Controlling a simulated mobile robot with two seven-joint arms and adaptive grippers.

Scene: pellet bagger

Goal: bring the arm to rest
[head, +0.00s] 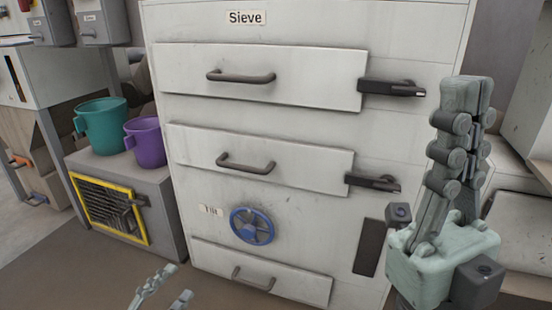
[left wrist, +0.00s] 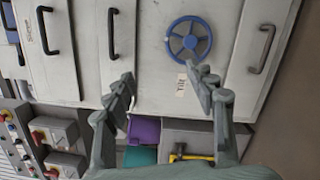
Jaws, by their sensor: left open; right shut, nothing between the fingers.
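My left gripper (head: 166,287) shows only its fingertips at the bottom of the head view, in front of the cabinet's lower left. In the left wrist view the left gripper (left wrist: 165,82) is open and empty, its fingers spread toward the cabinet front below the blue wheel. My right gripper (head: 468,95) stands upright at the right of the head view, in front of the cabinet's right edge. Its fingers are together with nothing between them. Neither gripper visibly holds a handle.
A grey cabinet (head: 310,25) labelled Sieve has several drawers with dark handles, latches and a blue handwheel (head: 252,226). A teal mug (head: 102,126) and a purple mug (head: 146,142) stand on a low grey box (head: 170,190) with a yellow-framed grille. Floor shows at lower left.

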